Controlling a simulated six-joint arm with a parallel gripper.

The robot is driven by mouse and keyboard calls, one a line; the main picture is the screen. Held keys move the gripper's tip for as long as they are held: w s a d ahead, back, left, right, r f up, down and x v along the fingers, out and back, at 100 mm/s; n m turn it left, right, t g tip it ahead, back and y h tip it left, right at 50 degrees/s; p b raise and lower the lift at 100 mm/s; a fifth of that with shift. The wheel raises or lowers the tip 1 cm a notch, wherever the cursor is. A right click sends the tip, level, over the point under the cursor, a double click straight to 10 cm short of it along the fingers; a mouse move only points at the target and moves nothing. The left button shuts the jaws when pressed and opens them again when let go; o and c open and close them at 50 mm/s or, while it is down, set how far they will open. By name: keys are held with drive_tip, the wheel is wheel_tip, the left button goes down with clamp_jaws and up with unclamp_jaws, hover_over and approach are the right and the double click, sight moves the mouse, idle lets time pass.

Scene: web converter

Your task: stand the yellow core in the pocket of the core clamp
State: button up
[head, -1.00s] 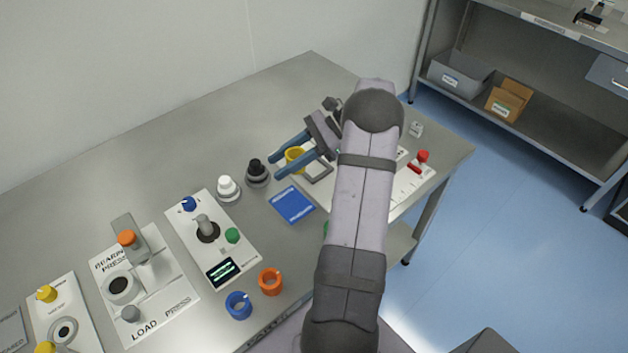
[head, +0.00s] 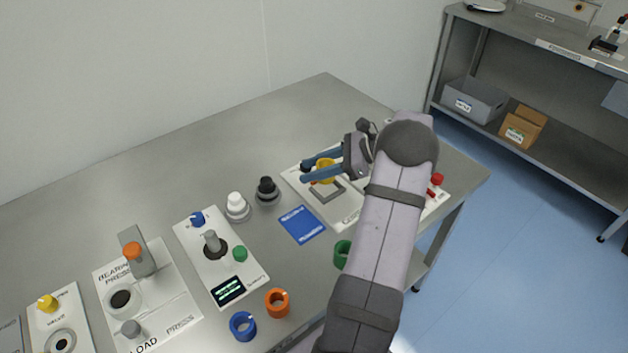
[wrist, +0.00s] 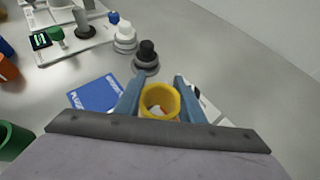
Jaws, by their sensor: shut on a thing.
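The yellow core (head: 325,170) is a short ring held between the two blue fingers of my gripper (head: 320,172). In the wrist view the yellow core (wrist: 160,101) sits upright between the fingertips (wrist: 158,95), its open top facing the camera. The core clamp (head: 328,192) is a white plate with a grey square frame, just below and in front of the core in the head view. The core appears above the plate; its exact height is hard to tell.
A blue card (head: 302,224) lies left of the clamp. A black-topped knob (head: 266,190) and a white one (head: 237,206) stand nearby. Green (head: 342,254), orange (head: 277,302) and blue (head: 242,325) cores stand at the table's front. The back of the table is clear.

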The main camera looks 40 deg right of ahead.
drive_tip(key=shift+f, duration=2.2)
drive_tip(key=shift+f, duration=0.1)
drive_tip(key=o, duration=0.9)
drive_tip(key=shift+c, duration=0.2)
drive_tip(key=b+v, duration=0.1)
drive_tip(key=v, duration=1.1)
drive_tip(key=shift+a, duration=0.1)
